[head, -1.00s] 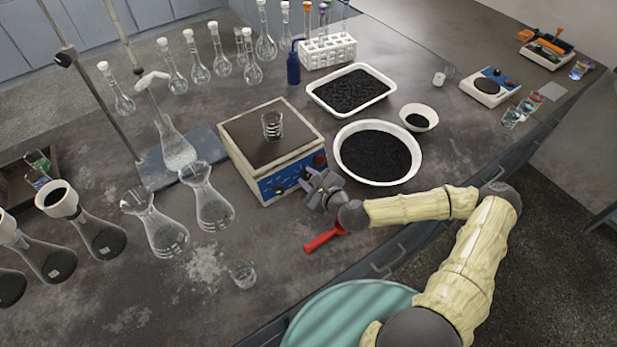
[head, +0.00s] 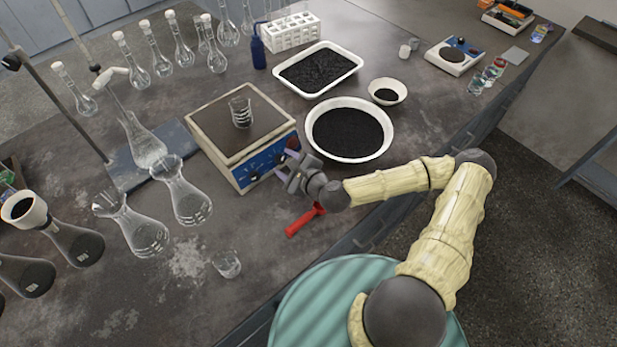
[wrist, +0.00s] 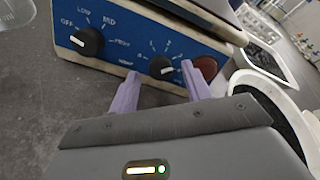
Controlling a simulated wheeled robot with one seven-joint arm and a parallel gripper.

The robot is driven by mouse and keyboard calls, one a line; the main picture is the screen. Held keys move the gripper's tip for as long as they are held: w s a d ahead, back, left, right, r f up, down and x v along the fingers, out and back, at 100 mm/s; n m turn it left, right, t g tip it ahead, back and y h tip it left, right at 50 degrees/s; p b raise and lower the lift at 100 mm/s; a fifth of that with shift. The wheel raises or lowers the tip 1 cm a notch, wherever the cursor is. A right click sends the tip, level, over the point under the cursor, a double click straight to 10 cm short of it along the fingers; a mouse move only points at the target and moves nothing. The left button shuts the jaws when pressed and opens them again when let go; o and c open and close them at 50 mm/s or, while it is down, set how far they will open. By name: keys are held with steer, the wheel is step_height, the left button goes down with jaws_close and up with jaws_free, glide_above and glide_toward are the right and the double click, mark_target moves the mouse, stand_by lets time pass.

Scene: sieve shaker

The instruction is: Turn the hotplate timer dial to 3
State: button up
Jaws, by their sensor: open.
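The hotplate (head: 207,143) has a dark top and a blue front panel, which also fills the wrist view (wrist: 120,45). My gripper (wrist: 160,74) is open and empty. In the wrist view, its two purple fingers appear on either side of the timer dial; I cannot tell whether they touch it. In the head view, my gripper (head: 290,172) is at the panel's right end.
A red round part (wrist: 207,67) sits right of the dial, partly behind the right finger. A glass beaker (head: 240,113) stands on the hotplate. A white bowl of black grains (head: 383,150) is close on the right. A red-handled tool (head: 304,221) lies below my gripper.

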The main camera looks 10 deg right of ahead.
steer(key=v, duration=0.4)
steer(key=p+v, duration=0.1)
steer(key=v, duration=0.1)
steer(key=shift+w+a+r, duration=0.1)
steer(key=shift+r, duration=0.15)
steer(key=p+v, duration=1)
steer(key=p, duration=0.1)
steer(key=shift+s+f, duration=0.2)
